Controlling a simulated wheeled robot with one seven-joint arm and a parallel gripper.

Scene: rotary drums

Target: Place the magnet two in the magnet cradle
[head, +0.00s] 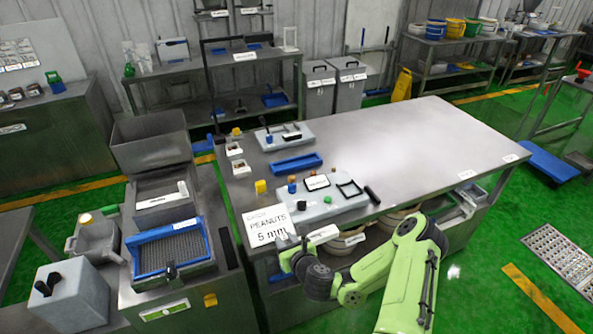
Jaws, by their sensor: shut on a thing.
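My gripper (288,250) is at the front edge of the steel table, just below the peanuts sign. Its fingers are mostly hidden behind my dark wrist. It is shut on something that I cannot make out. I cannot pick out magnet two with certainty. No thing in view is clearly marked as the magnet cradle. A grey block with black handles (70,298) stands at the lower left, well apart from my gripper. A pale grey board (318,208) with small parts and black frames lies on the table, beyond my gripper.
The peanuts 5 mm sign (269,226) stands at the table's near left corner. A blue tray (297,163) and another grey board (300,140) lie behind. The steel table's (430,135) right half is bare. A machine with a blue-framed sieve (168,250) stands left.

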